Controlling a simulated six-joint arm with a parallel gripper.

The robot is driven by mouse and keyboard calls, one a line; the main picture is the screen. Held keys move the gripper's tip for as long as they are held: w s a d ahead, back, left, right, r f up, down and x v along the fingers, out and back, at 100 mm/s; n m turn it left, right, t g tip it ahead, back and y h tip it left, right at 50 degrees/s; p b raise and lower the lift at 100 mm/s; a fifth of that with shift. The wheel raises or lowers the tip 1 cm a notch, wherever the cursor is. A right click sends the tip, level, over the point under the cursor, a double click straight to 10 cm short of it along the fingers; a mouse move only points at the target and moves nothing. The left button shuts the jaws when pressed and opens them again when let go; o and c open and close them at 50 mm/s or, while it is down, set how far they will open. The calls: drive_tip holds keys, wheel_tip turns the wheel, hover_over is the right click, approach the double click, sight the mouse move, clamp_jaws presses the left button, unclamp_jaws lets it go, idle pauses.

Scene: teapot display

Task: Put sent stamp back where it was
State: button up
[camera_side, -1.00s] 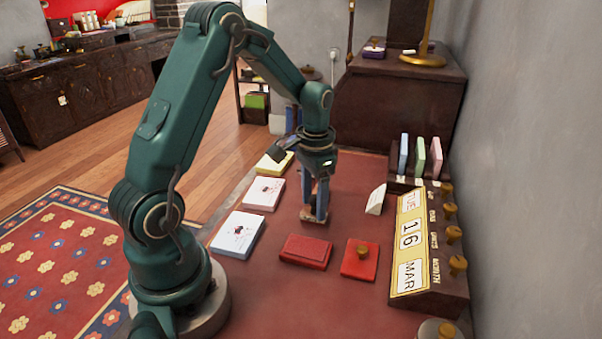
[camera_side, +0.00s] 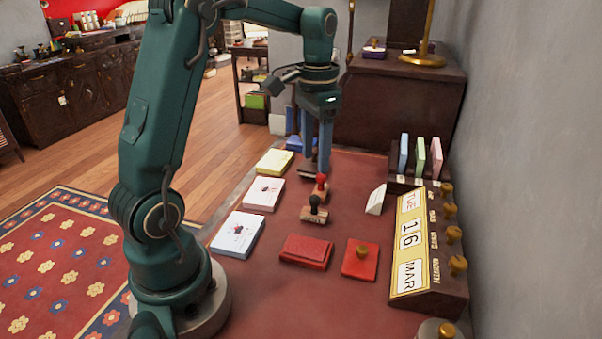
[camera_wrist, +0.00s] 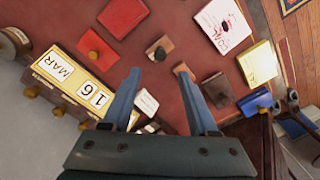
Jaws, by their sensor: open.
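A stamp with a black handle (camera_side: 315,203) and wooden base stands upright on the red desk top; it also shows in the wrist view (camera_wrist: 159,48). Behind it stands a stamp with a red handle (camera_side: 321,181), partly covered by a finger in the wrist view (camera_wrist: 181,70). A third dark wooden block (camera_wrist: 217,92) lies farther back, mostly hidden behind my fingers in the side view. I cannot read which stamp is the sent stamp. My gripper (camera_side: 315,168) is open and empty, pointing down above the stamp row, apart from the black-handled stamp; its spread fingers show in the wrist view (camera_wrist: 156,72).
White (camera_side: 237,234), pinkish (camera_side: 263,194) and yellow (camera_side: 275,161) paper stacks line the left. A red pad (camera_side: 305,251) and a red piece with a brass knob (camera_side: 360,260) lie in front. A calendar (camera_side: 412,240) stands right; a small white card (camera_side: 376,199) stands between.

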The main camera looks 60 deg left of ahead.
drive_tip(key=s+d+r+t, duration=0.2)
drive_tip(key=s+d+t, duration=0.3)
drive_tip(key=s+d, duration=0.7)
drive_tip(key=shift+s+d, duration=0.25)
drive_tip(key=shift+d, duration=0.2)
